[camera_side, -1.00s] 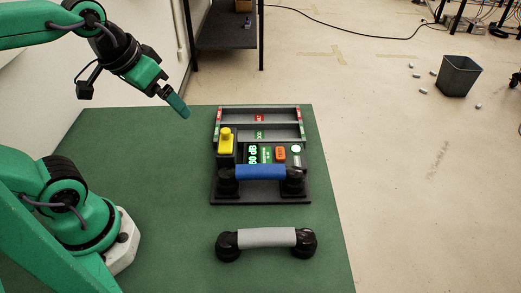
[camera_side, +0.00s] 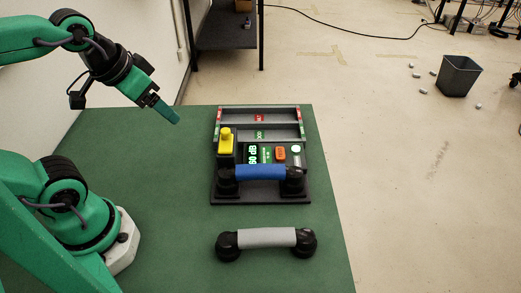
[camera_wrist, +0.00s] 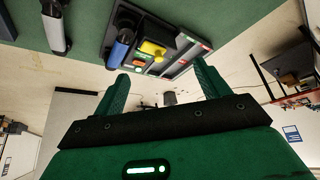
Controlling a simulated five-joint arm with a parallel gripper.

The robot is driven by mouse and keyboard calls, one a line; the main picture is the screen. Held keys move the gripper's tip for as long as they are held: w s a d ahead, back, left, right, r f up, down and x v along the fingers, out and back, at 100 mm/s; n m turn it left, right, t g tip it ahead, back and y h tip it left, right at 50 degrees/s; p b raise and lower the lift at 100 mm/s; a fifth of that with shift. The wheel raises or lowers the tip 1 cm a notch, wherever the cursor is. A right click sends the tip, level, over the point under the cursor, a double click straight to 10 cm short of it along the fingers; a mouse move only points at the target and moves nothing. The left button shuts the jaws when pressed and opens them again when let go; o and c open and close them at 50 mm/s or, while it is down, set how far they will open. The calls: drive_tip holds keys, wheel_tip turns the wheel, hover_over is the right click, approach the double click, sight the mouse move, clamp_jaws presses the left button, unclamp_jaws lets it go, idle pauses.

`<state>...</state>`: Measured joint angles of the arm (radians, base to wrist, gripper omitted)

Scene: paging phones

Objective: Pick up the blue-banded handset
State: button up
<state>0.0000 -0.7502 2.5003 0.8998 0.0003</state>
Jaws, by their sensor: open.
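The blue-banded handset (camera_side: 260,172) has black ends and rests across the front of a dark phone base (camera_side: 262,200) on the green table. It also shows in the wrist view (camera_wrist: 121,48), upper left of centre. A grey-banded handset (camera_side: 267,238) with black ends lies on the table in front of the base; it shows at the top left of the wrist view (camera_wrist: 54,30). My gripper (camera_side: 172,117) is raised, to the left of and above the base, apart from both handsets. In the wrist view its two green fingers (camera_wrist: 160,90) are spread with nothing between them.
The base carries a yellow knob (camera_side: 226,140), an orange button (camera_side: 280,153), a lit green display and a two-row tray (camera_side: 262,125) behind. The green table (camera_side: 170,190) is bare between my arm and the base. A bin (camera_side: 458,77) stands on the floor, far right.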

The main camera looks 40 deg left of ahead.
drive_tip(key=shift+c, duration=1.4)
drive_tip(key=m+g, duration=0.5)
drive_tip(key=m, duration=0.4)
hover_over(261, 167)
drive_tip(key=f, duration=1.3)
drive_tip(key=shift+s+a+f, duration=0.1)
drive_tip(key=shift+a+f, duration=0.15)
drive_tip(key=shift+f, duration=0.15)
drive_tip(key=shift+d+f+g, duration=0.25)
drive_tip(key=shift+f+g, duration=0.05)
drive_tip(key=shift+f, duration=1.4)
